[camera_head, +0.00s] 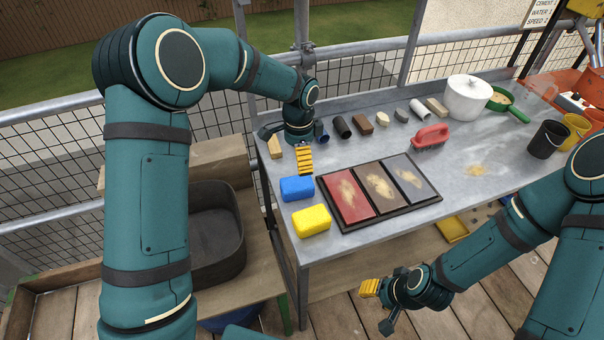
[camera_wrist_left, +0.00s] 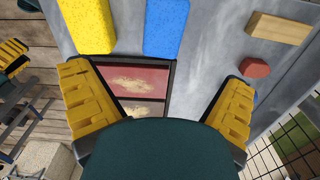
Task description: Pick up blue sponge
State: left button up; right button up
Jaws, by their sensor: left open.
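The blue sponge (camera_head: 297,188) lies on the grey metal table at its near left corner, just behind the yellow sponge (camera_head: 311,220). In the left wrist view the blue sponge (camera_wrist_left: 165,27) is at the top middle, beyond the fingertips, with the yellow sponge (camera_wrist_left: 86,24) to its left. My left gripper (camera_head: 289,163) is open and empty above the table, a little behind the blue sponge; its spread fingers also show in the left wrist view (camera_wrist_left: 158,78). My right gripper (camera_head: 377,307) is open and empty, low in front of the table.
A dark tray (camera_head: 437,199) with red, brown and grey panels lies right of the sponges. Several small blocks and cylinders line the table's back, including a wooden block (camera_head: 275,146) near my left gripper. A red brush (camera_head: 431,137) and white pot (camera_head: 467,99) stand farther right.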

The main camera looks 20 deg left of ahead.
aim_at(297, 182)
pick_arm(q)
notch_tip(297, 182, down, 8)
jog(key=shift+s+f+b, duration=0.15)
jog(key=shift+f+b, duration=0.1)
jog(key=shift+b, duration=0.4)
jog(key=f, duration=0.3)
jog(key=f+b, duration=0.1)
jog(key=f, duration=0.1)
jog(key=shift+w+a+f, duration=0.1)
jog(key=shift+w+a, duration=0.15)
jog(key=shift+a, duration=0.1)
jog(key=c, duration=1)
